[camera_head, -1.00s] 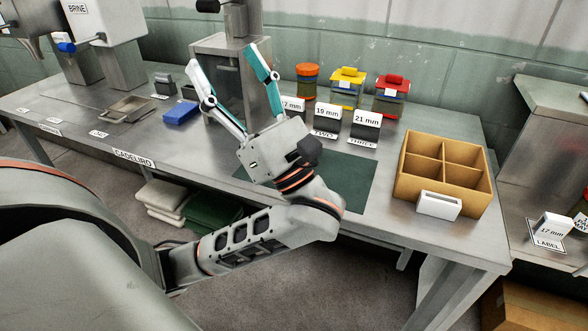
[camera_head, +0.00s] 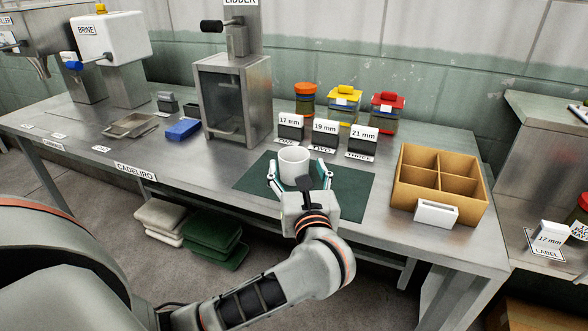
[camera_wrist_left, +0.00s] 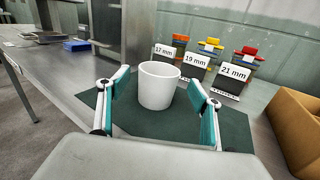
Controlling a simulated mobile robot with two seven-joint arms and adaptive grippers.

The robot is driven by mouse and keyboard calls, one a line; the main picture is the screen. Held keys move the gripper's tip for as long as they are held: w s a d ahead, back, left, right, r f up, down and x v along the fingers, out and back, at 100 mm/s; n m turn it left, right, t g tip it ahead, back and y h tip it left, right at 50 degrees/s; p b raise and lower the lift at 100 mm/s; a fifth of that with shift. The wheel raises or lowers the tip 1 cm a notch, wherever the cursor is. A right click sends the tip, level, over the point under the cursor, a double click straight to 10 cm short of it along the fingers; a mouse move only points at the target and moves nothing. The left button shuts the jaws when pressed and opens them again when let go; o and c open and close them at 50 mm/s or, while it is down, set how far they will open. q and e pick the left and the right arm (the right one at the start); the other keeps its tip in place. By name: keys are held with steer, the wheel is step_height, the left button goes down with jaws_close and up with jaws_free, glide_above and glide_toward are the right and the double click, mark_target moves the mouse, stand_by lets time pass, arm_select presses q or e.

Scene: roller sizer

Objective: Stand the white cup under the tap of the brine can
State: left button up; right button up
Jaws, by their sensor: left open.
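The white cup (camera_head: 294,164) stands upright on the dark green mat (camera_head: 350,188). My left gripper (camera_head: 301,170) is open, with its fingers spread to either side of the cup. In the left wrist view the cup (camera_wrist_left: 158,86) is just ahead of and between the open fingertips (camera_wrist_left: 160,92), with gaps on both sides. My right gripper is not in view.
The metal lidder (camera_head: 232,95) stands between the brine can and the mat. A blue block (camera_head: 183,129) and a shallow metal tray (camera_head: 131,126) lie to the left. Size-label blocks (camera_head: 324,133) and lidded jars stand behind the mat. A divided brown box (camera_head: 440,185) is at right.

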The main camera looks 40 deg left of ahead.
mark_target(296, 165)
arm_select(q)
steer(key=shift+x, duration=1.5)
steer(key=c, duration=1.3)
steer(key=shift+r, duration=0.1)
